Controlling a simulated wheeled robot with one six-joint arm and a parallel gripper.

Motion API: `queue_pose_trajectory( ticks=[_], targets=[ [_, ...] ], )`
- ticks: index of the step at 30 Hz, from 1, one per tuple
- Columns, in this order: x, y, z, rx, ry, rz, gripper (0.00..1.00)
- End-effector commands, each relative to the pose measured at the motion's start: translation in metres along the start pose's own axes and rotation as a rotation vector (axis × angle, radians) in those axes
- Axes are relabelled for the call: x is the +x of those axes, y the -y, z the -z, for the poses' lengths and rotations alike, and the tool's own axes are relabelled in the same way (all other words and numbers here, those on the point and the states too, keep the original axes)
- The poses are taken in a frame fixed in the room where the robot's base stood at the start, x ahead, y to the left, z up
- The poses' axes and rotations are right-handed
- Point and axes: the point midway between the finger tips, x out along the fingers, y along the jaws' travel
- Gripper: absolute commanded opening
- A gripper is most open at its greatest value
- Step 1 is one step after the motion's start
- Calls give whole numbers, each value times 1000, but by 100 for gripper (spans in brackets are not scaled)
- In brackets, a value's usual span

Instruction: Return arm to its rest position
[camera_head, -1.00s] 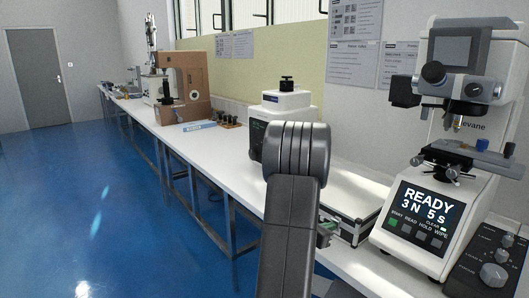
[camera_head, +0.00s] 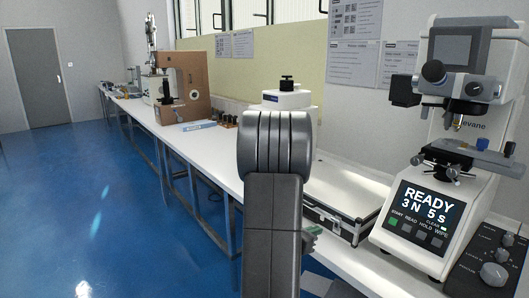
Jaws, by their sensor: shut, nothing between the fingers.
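My arm (camera_head: 273,200) stands upright in the middle of the head view, with a rounded dark grey joint at its top. It hides part of the bench and of a white instrument behind it. I cannot make out my gripper or its fingertips. A small grey-green part shows at the arm's right edge, and I cannot tell whether it belongs to the gripper.
A hardness tester (camera_head: 440,200) with a lit "READY 3 N 5 s" screen stands on the right, beside a dark control box (camera_head: 490,262). The long white bench (camera_head: 205,150) runs back left; blue floor (camera_head: 90,200) is clear.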

Motion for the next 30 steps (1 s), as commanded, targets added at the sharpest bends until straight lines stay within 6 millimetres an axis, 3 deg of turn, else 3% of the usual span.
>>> queue_pose_trajectory(
  ticks=[6, 17, 30],
  targets=[
    [-11, 0, 0, 0, 1, 0, 0],
    [-8, 0, 0, 0, 0, 1, 0],
    [52, 1, 0, -1, 0, 3, 0]
  ],
)
